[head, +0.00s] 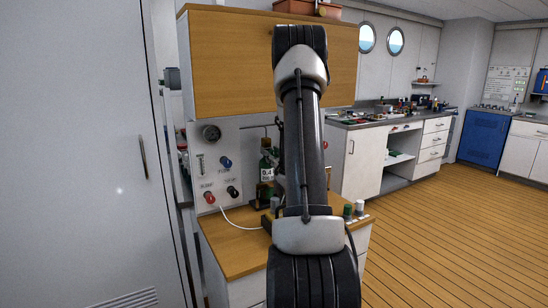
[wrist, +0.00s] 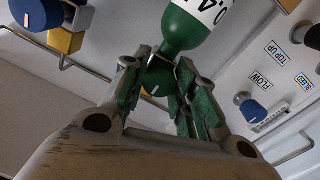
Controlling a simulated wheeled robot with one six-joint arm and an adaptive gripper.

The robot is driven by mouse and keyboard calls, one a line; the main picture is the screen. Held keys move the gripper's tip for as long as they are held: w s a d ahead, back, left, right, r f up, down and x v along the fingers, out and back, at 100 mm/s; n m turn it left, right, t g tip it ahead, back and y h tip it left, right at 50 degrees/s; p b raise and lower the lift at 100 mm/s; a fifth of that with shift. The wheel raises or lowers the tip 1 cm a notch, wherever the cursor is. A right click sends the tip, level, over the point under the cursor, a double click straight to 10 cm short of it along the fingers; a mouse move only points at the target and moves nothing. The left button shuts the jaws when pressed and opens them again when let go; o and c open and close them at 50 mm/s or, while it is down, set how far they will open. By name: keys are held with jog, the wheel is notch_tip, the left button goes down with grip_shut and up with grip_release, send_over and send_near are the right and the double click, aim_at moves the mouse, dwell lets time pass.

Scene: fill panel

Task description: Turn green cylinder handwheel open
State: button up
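The green cylinder (head: 265,170) with a white label stands by the fill panel, partly hidden behind my arm in the head view. In the wrist view its green body (wrist: 184,30) comes in from the top, with the neck below it. The green handwheel (wrist: 155,85) with a small white mark lies between the fingers of my gripper (wrist: 158,80). One finger is on each side of the wheel, close to its rim. I cannot tell whether they press on it.
The fill panel (head: 228,136) carries a gauge (head: 211,132) and blue, red and black knobs. A blue knob (wrist: 252,110) shows right of the gripper in the wrist view. A wooden cabinet (head: 225,60) hangs above the wooden counter (head: 228,243). Open floor (head: 450,235) lies to the right.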

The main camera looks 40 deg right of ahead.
jog(key=shift+c, duration=1.4)
jog(key=shift+n, duration=0.4)
jog(key=shift+n+y, duration=0.4)
jog(key=shift+n, duration=7.55)
jog(key=shift+n+y, duration=0.4)
jog(key=shift+n, duration=7.55)
